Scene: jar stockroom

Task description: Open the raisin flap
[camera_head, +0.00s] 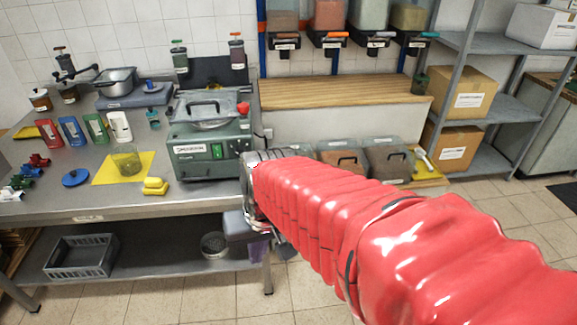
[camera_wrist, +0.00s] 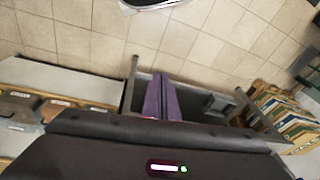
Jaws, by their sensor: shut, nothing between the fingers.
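No label can be read as raisin. Low bins with clear sloping covers and black handles stand right of the steel bench: a middle one with brown contents (camera_head: 343,160) and a right one with darker contents (camera_head: 391,160). Their covers look down. Bins with handles also show at the left of the wrist view (camera_wrist: 18,110). My gripper (camera_head: 256,252) hangs by the bench's right front corner, left of these bins and apart from them. In the wrist view its purple fingers (camera_wrist: 160,92) are together and empty. My red-sleeved arm hides the area in front of the bins.
The steel bench (camera_head: 60,207) carries a green machine (camera_head: 211,155), cups and a yellow mat (camera_head: 108,173). A grey crate (camera_head: 80,257) is on its lower shelf. Hoppers (camera_head: 327,15) hang above a wooden counter (camera_head: 345,94). Shelves with cardboard boxes (camera_head: 465,95) stand right. Tiled floor is clear.

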